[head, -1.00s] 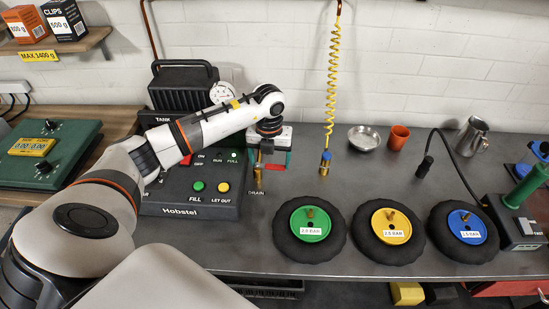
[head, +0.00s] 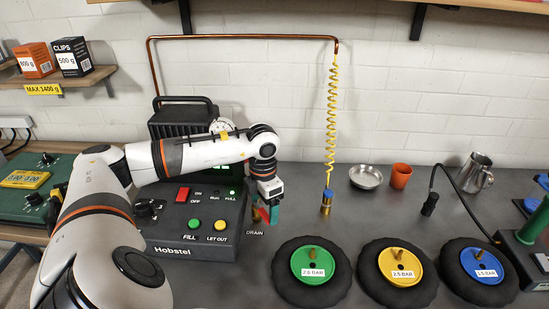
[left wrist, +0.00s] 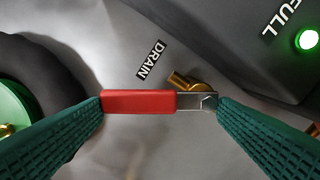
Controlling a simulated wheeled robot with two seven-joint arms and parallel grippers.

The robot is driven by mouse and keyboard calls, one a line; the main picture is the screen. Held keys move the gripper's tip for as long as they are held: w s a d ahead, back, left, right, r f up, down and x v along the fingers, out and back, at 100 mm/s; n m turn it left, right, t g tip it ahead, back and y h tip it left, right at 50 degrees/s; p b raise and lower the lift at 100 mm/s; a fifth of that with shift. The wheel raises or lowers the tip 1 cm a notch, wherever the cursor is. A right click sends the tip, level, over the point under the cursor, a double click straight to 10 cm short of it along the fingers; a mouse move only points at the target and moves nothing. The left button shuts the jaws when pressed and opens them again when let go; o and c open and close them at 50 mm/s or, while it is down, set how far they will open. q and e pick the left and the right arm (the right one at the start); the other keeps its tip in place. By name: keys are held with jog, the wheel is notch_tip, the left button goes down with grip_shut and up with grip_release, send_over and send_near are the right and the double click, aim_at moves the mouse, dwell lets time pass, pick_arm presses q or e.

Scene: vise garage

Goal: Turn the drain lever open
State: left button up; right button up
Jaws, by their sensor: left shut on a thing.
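The drain lever (left wrist: 138,102) has a red handle and a bare metal end beside a brass valve fitting (left wrist: 188,82), next to the DRAIN label (left wrist: 151,60). My left gripper (left wrist: 160,106) is shut on the lever lengthwise: one green finger is at the red handle's end, the other at the metal end. The lever lies across the picture between them. In the head view my left gripper (head: 267,212) points down at the right side of the black Hobstel compressor (head: 178,251), and the valve is mostly hidden there. My right gripper is not in view.
Wheels with green (head: 313,264), yellow (head: 397,261) and blue hubs lie right of the gripper. A yellow coiled hose (head: 331,120) hangs behind. A metal bowl (head: 366,177) and an orange cup (head: 400,176) stand farther back.

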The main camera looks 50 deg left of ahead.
pick_arm(q)
jog(key=m+b, duration=0.1)
jog(key=s+m, duration=0.1)
jog(key=m, duration=0.1)
jog(key=shift+a+m+b, duration=0.15)
jog(key=shift+m+b, duration=0.15)
jog(key=shift+b, duration=0.1)
jog(key=shift+s+a+r+m+b, duration=0.15)
jog(key=shift+m+b, duration=0.25)
jog(key=shift+m, duration=0.4)
jog(key=shift+s+a+f+m+b, duration=0.1)
jog(key=shift+s+m+b, duration=0.2)
jog(key=shift+m, duration=0.5)
jog(key=o, duration=1.3)
notch_tip(320, 180, up, 12)
jog(key=shift+r, duration=0.1)
